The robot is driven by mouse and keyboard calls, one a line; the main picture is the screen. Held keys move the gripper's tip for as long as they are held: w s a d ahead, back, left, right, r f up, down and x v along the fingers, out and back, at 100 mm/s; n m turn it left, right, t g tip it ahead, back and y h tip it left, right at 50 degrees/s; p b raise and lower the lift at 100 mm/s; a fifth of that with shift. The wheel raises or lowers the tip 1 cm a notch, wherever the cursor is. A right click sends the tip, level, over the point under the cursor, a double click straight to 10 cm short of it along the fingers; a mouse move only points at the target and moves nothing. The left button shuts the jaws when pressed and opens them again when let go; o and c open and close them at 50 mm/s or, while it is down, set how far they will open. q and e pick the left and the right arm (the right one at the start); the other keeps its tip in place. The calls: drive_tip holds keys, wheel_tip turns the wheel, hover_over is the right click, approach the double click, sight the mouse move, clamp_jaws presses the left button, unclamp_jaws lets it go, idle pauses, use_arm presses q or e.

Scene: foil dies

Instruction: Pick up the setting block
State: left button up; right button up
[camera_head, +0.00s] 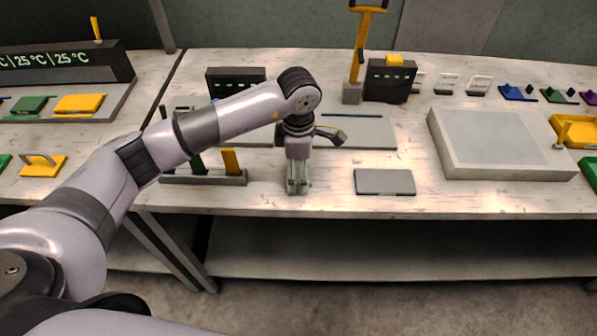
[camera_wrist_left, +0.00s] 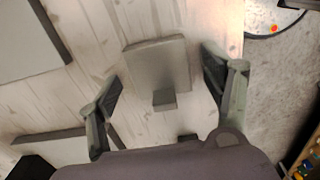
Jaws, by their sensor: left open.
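In the left wrist view a small grey block (camera_wrist_left: 164,98), which I take for the setting block, lies between the spread fingers of my left gripper (camera_wrist_left: 164,100). There is a gap to each finger. It sits at the near edge of a larger flat grey plate (camera_wrist_left: 155,60); I cannot tell whether they touch. In the head view my left gripper (camera_head: 298,187) points down over the table near its front edge, open, and mostly hides the small block. The flat grey plate (camera_head: 384,181) lies to its right. My right gripper is not in view.
A slotted rack (camera_head: 205,178) with a yellow piece (camera_head: 231,161) stands left of the gripper. Grey mats (camera_head: 357,132) lie behind. A large grey slab (camera_head: 495,145) is at right, and a yellow-handled press (camera_head: 361,60) at the back. The table's front edge is close.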

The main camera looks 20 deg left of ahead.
use_arm(q)
drive_tip(key=shift+c, duration=0.3)
drive_tip(key=c, duration=1.5)
